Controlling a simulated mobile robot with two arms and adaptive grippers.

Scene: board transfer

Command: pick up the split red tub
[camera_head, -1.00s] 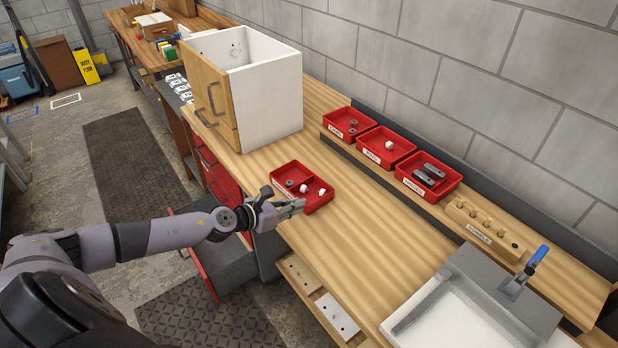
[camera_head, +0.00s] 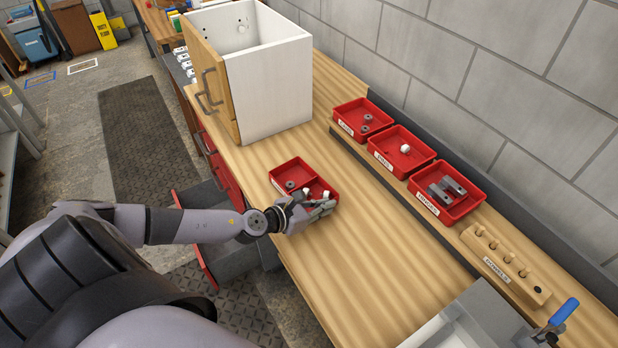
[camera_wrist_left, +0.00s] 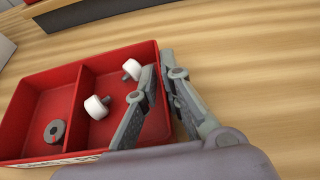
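The split red tub (camera_head: 287,171) sits on the wooden worktop, with a divider between two compartments. In the left wrist view the tub (camera_wrist_left: 62,74) holds a grey ring (camera_wrist_left: 55,131) in its left compartment and two white-headed pieces (camera_wrist_left: 97,107) in the right one. My left gripper (camera_head: 327,208) is at the tub's near right side. In the left wrist view its fingers (camera_wrist_left: 160,68) straddle the right wall, one inside and one outside. They are close together on that wall, and hide part of it. My right gripper is not in view.
Three labelled red bins (camera_head: 345,125) stand on a raised ledge along the wall, beside a wooden peg block (camera_head: 505,262). A white cabinet (camera_head: 270,85) with a wooden door stands behind the tub. The worktop right of the tub is clear.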

